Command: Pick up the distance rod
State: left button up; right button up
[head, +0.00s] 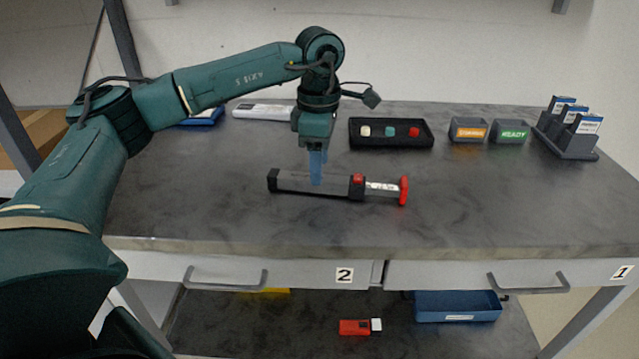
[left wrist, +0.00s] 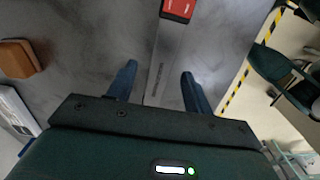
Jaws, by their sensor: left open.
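The distance rod (head: 322,184) lies flat on the grey tabletop near its front middle. It has a grey body, a black left end, a red button, a pale scale section and a red right end. My left gripper (head: 317,168) points down over the rod's grey body, with blue fingers open. In the left wrist view the rod's grey body (left wrist: 158,62) runs up between the two spread fingertips of my left gripper (left wrist: 158,75), with red at the top. I cannot tell whether the fingers touch the rod. My right gripper does not show.
A black tray (head: 390,145) with three coloured pieces stands behind the rod. Two labelled boxes (head: 468,130) and a grey rack (head: 566,143) are at the back right. A white device (head: 263,112) lies at the back left. The front right tabletop is clear. Below are drawers and a blue bin (head: 457,306).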

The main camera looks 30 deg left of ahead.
aim_at(333, 185)
pick_arm(q)
notch_tip(333, 185, down, 4)
jog(key=shift+r, duration=0.2)
jog(key=shift+s, duration=0.1)
jog(key=shift+r, duration=0.1)
grip_shut()
